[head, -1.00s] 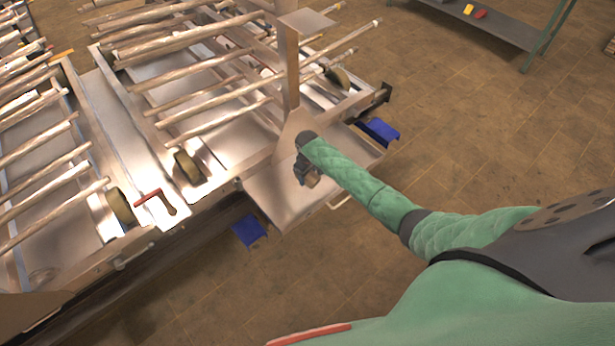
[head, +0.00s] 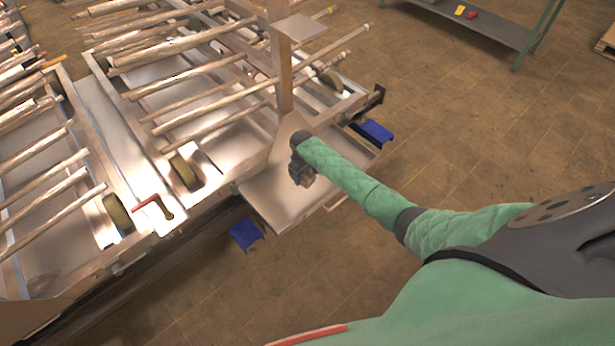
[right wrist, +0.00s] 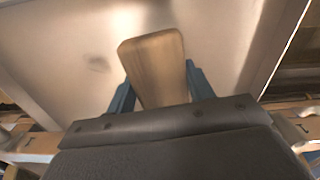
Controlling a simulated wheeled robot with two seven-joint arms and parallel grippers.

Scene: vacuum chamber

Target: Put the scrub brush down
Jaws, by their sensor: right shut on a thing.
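The scrub brush (right wrist: 155,65) shows in the right wrist view as a wooden block between the two blue fingers of my right gripper (right wrist: 158,88). The gripper is shut on it. In the head view my right gripper (head: 303,176) is over the metal tray (head: 262,195) at the end of the rack, with a small brown part of the brush (head: 307,181) just showing. The tray's metal surface lies behind the brush in the wrist view. I cannot tell whether the brush touches it. My left gripper is not in view.
A metal rack with several rollers (head: 200,125) fills the left. A metal post (head: 281,75) with a small plate stands by the tray. Blue pedals (head: 245,233) are low beside the frame. A shelf (head: 480,25) stands at the back right.

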